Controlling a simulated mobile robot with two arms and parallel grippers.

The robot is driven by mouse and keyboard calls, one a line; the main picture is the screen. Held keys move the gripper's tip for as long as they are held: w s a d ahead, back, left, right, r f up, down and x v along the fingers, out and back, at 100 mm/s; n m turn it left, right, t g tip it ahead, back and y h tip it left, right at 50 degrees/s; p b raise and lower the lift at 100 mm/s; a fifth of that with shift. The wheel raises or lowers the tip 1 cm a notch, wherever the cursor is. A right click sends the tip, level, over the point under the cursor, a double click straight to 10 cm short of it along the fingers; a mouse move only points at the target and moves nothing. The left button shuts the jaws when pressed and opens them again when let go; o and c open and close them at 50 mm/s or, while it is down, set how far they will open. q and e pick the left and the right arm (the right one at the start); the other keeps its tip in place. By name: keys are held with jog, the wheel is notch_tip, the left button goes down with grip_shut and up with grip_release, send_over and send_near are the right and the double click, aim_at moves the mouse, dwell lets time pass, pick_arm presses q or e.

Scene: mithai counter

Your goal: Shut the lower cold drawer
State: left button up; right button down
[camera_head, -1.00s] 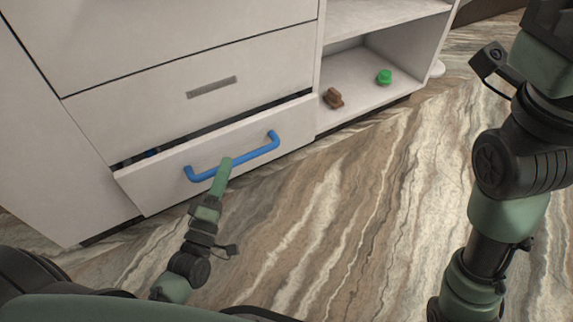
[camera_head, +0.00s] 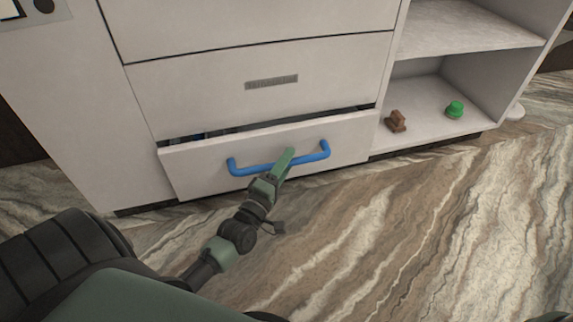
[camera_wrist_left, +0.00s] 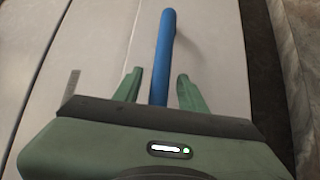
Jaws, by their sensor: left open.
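The lower cold drawer (camera_head: 205,160) is white and stands a little open, with a dark gap along its top edge. Its blue bar handle (camera_head: 245,170) runs across its front. My left gripper (camera_head: 286,158) is at the handle's middle in the head view. In the left wrist view the open fingers of my left gripper (camera_wrist_left: 158,90) stand on either side of the blue handle (camera_wrist_left: 166,45), with space between each finger and the bar. I cannot tell whether a finger touches the drawer front (camera_wrist_left: 205,50). My right gripper is not in view.
Above is a closed drawer with a grey slotted plate (camera_head: 271,82). To the right, an open shelf (camera_head: 425,130) holds a brown object (camera_head: 396,121) and a green object (camera_head: 455,109). The marbled floor (camera_head: 400,220) in front is clear.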

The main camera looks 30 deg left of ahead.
pick_arm(q)
grip_shut()
dwell(1.4)
